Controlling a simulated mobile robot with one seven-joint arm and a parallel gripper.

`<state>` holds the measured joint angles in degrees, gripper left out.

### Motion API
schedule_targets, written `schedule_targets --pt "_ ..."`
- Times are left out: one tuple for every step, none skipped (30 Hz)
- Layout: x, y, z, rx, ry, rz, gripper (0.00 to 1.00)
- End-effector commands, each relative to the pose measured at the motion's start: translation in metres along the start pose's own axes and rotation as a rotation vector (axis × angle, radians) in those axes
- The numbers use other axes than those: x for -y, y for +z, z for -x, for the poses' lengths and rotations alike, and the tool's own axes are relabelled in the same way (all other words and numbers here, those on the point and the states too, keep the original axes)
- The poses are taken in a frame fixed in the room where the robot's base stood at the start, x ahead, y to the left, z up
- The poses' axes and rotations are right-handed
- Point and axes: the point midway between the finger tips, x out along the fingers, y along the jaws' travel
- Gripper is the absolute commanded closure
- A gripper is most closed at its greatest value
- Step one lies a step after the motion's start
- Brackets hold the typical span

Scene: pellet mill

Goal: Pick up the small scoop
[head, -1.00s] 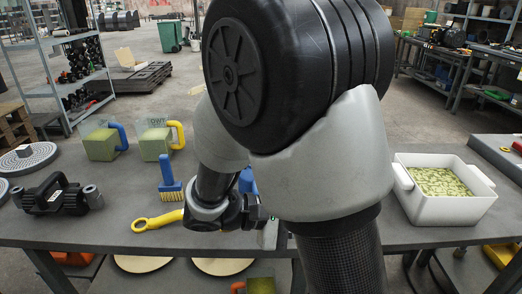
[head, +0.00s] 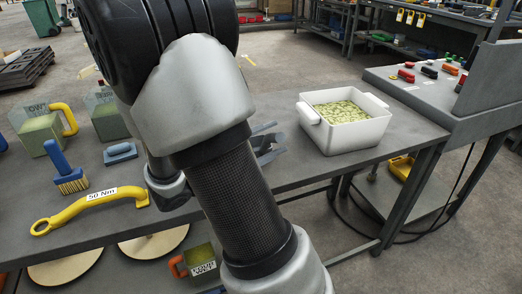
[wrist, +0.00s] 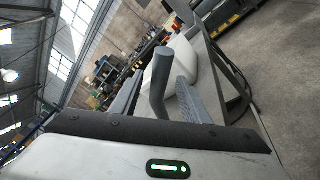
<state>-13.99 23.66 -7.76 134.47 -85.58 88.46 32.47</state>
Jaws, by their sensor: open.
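My gripper (head: 267,143) is mostly hidden behind my arm in the head view; grey prongs show right of the arm, above the table by the white bin. In the wrist view, a dark grey rounded bar (wrist: 161,78) stands upright in front of the gripper, beside a lighter textured strip. The bar looks like a handle, possibly the small scoop's, but I cannot tell for certain. No scoop bowl is clearly visible. The jaws are open, and the bar does not look clamped.
The white bin (head: 348,138) of green pellets stands right of my gripper. A control desk (head: 425,90) stands beyond the bin.

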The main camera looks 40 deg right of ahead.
Motion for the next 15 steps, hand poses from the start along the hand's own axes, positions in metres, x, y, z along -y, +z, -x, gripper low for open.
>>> schedule_targets --pt "0.0 -0.001 -0.003 0.001 -0.001 0.0 0.58" --pt "0.001 -0.002 -0.005 0.001 -0.001 0.0 0.58" --pt "0.001 -0.004 -0.009 0.001 -0.001 0.0 0.58" --pt "0.001 -0.005 -0.013 0.003 -0.002 0.0 0.58" --pt "0.001 -0.007 -0.018 0.004 -0.002 -0.001 0.58" --pt "0.001 -0.009 -0.024 0.003 -0.002 -0.001 0.58" --pt "0.001 -0.011 -0.029 0.003 -0.003 -0.001 0.58" --pt "0.001 -0.013 -0.033 0.003 -0.002 -0.001 0.58" --pt "0.0 -0.012 -0.039 0.003 -0.002 -0.001 0.58" --pt "-0.001 -0.011 -0.043 0.003 -0.002 -0.001 0.58" --pt "-0.001 -0.012 -0.046 0.002 -0.001 -0.001 0.58" --pt "-0.001 -0.012 -0.049 0.002 -0.002 -0.001 0.58" --pt "-0.001 -0.012 -0.051 0.001 -0.001 -0.001 0.58" --pt "-0.001 -0.012 -0.052 0.0 -0.001 -0.001 0.58" --pt "-0.002 -0.012 -0.053 0.0 0.0 -0.001 0.58"
